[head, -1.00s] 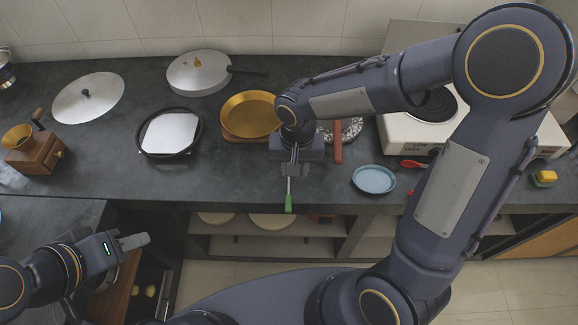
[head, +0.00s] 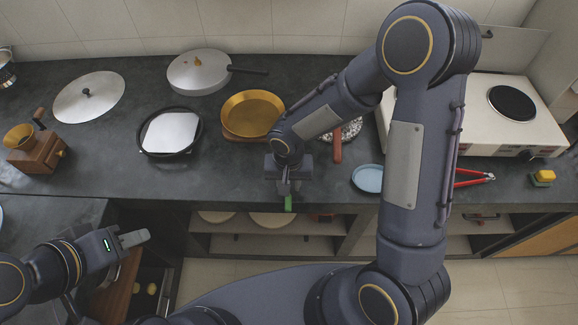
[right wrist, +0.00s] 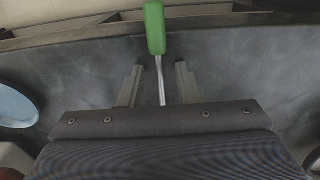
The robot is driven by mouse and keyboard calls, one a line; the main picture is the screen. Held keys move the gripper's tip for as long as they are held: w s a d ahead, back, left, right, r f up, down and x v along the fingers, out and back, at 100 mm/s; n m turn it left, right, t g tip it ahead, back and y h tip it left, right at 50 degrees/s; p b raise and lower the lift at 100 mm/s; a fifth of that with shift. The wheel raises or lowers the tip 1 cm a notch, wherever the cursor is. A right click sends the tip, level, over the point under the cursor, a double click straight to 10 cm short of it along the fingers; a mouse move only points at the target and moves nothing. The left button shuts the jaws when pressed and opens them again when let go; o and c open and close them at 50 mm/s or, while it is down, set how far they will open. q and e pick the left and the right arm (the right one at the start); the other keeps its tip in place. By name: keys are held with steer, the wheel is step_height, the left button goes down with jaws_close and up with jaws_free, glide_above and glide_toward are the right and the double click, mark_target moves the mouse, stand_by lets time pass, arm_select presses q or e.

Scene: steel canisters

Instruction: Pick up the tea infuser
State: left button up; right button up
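A slim tool with a green handle (head: 288,204) and a thin metal shaft, which looks like the tea infuser, lies at the counter's front edge. Its handle points off the edge; its far end is hidden under my right gripper. The right wrist view shows the green handle (right wrist: 155,28) and the shaft running between the fingers. My right gripper (right wrist: 158,75) is open, one finger on each side of the shaft with gaps visible. In the head view my right gripper (head: 287,188) is over the tool. My left gripper (head: 135,238) is at lower left, away from it, seen side-on.
A gold pan (head: 252,112), a black pan (head: 190,148) and a steel lid (head: 88,97) stand on the counter. A blue plate (head: 367,178) is right of my right gripper. Red-handled tongs or pliers (head: 474,177) and a white hot plate (head: 485,120) are further right.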

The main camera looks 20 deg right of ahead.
jaws_close()
steer(key=shift+r, duration=0.1)
